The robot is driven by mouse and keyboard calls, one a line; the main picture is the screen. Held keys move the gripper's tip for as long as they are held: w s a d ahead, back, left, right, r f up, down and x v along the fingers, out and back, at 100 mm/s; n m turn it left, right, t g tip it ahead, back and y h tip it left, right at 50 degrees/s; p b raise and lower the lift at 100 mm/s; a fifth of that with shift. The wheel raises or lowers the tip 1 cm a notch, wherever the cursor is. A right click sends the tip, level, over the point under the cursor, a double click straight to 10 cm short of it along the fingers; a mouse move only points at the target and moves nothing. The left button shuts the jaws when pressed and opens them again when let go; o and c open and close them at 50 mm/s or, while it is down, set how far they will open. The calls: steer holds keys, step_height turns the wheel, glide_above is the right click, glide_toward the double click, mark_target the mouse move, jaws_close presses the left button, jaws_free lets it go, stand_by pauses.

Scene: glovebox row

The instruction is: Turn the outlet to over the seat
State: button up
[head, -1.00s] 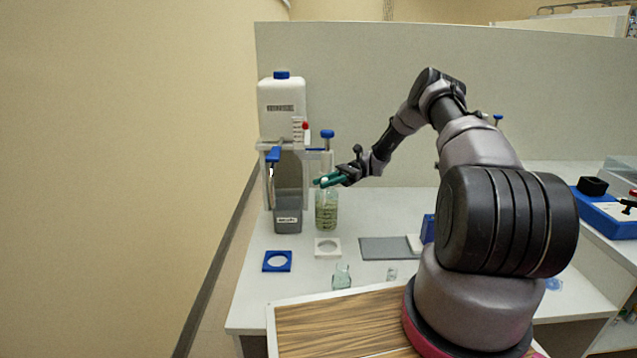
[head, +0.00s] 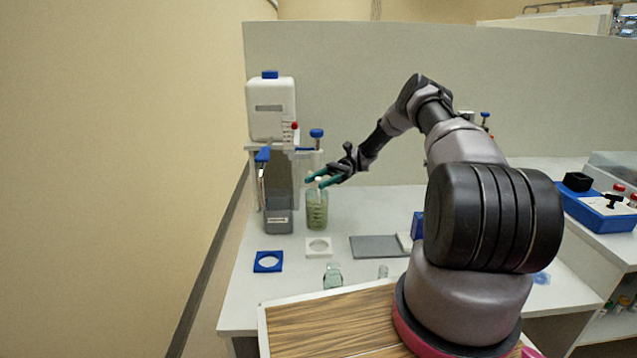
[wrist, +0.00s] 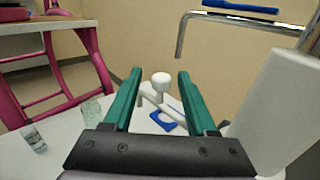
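My gripper (head: 318,181) is at the top of a glass bottle (head: 317,212) with greenish contents. In the wrist view my gripper (wrist: 158,75) has its two green fingers apart. A white knob (wrist: 160,79) shows between them, with gaps on both sides. A slim white tube (wrist: 161,105), which looks like the outlet, slants below the knob. A blue seat (head: 267,262) with a round hole lies at the bench's left front; in the wrist view the blue seat (wrist: 157,115) shows partly behind the tube. A white seat (head: 318,240) lies right of it.
A white canister (head: 271,120) with a blue cap stands left of my gripper, above a grey container (head: 278,220). A bent metal pipe (wrist: 181,38) is close by. A small glass jar (head: 333,276) and a grey plate (head: 376,247) are on the bench.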

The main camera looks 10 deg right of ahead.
steer(key=v, duration=1)
steer(key=shift+w+d, duration=0.2)
steer(key=shift+d, duration=0.15)
stand_by(0.7)
